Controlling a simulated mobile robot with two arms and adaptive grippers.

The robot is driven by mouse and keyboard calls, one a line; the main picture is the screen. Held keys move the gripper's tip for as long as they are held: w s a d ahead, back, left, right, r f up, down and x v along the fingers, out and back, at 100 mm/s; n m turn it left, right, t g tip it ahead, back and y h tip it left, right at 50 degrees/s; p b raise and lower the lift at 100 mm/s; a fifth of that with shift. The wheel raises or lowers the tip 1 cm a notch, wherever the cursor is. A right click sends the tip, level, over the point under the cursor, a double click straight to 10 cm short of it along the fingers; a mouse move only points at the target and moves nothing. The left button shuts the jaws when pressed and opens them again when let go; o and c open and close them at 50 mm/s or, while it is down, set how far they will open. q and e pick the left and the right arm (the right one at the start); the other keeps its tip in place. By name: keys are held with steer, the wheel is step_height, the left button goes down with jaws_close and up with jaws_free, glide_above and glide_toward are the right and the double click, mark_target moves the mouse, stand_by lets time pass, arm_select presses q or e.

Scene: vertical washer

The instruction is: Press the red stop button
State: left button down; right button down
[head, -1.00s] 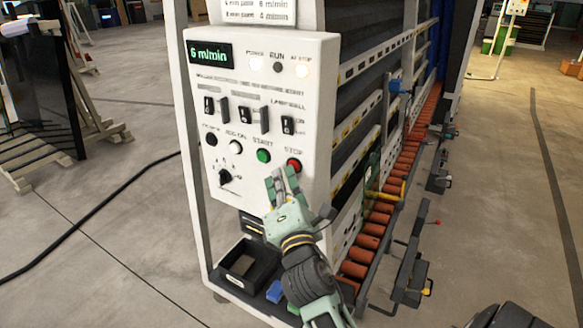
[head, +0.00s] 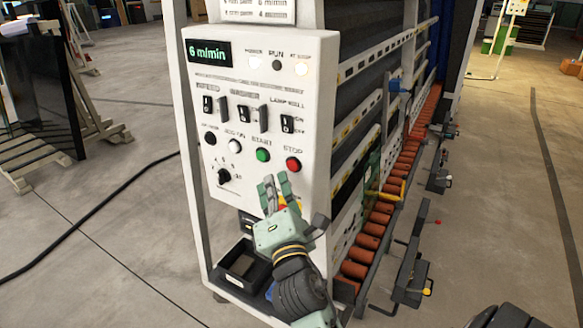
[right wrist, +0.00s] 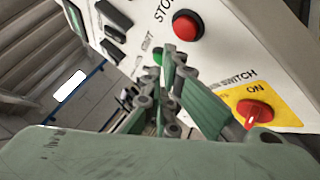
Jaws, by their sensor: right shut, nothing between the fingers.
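The red stop button (head: 293,164) sits at the lower right of the white control panel (head: 262,190), under the label STOP. It also shows in the right wrist view (right wrist: 187,26), fully uncovered. My right gripper (head: 275,188) is shut and empty, its fingertips in front of the panel just below and left of the stop button. In the right wrist view the fingertips (right wrist: 168,55) point at the panel, apart from the red button. My left gripper is not in view.
The green start button (head: 263,155) is left of the stop button. A red main switch (right wrist: 255,112) on a yellow plate is low on the panel. Several toggles, a dial and a display reading 6 m/min (head: 209,53) are above. A black bin (head: 241,268) stands below; orange rollers (head: 369,242) run right.

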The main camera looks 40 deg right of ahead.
steer(key=a, duration=0.1)
steer(key=s+a, duration=0.1)
steer(key=a, duration=0.1)
steer(key=shift+s+a+b, duration=0.25)
steer(key=shift+a+b, duration=0.05)
steer(key=shift+b, duration=0.05)
stand_by(0.6)
